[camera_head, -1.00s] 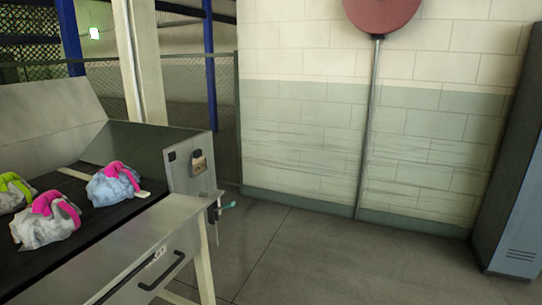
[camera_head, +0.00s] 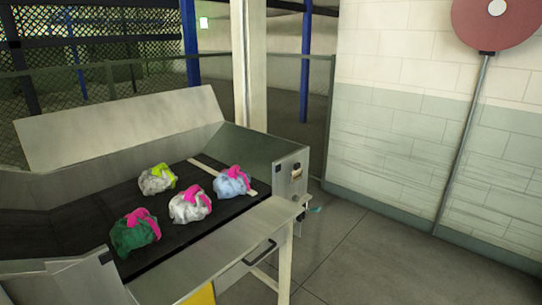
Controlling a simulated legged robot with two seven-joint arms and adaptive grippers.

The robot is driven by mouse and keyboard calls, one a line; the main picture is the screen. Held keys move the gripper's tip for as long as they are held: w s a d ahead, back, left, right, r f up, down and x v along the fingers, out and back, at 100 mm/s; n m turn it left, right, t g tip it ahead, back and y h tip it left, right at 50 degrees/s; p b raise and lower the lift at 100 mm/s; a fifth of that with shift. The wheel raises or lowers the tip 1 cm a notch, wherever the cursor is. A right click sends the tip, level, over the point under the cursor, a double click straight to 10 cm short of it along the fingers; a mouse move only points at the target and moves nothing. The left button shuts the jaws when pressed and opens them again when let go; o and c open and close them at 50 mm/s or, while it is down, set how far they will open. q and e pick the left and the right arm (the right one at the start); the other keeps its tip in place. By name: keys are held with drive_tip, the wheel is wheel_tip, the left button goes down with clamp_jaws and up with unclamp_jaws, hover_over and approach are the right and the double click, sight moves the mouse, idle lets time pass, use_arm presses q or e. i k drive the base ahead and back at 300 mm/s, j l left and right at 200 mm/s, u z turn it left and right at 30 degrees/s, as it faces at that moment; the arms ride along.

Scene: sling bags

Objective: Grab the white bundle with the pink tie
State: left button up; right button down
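The white bundle with the pink tie (camera_head: 187,207) lies on the black surface of a metal bin table (camera_head: 210,258), near its front edge. Its pink tie (camera_head: 203,196) is on its upper right side. A light blue bundle with a pink tie (camera_head: 231,184) lies to its right. A green bundle with a pink tie (camera_head: 133,235) lies to its left and nearer. A whitish bundle with a yellow-green tie (camera_head: 156,180) lies behind it. Neither of my grippers is in view.
The table has raised metal walls at the back and right (camera_head: 262,160). A drawer handle (camera_head: 260,253) sticks out at its front. Open grey floor (camera_head: 365,262) lies to the right, before a block wall (camera_head: 400,150) with a red disc on a pole (camera_head: 462,140).

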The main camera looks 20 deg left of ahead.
sight(192, 204)
drive_tip(key=u, duration=1.2)
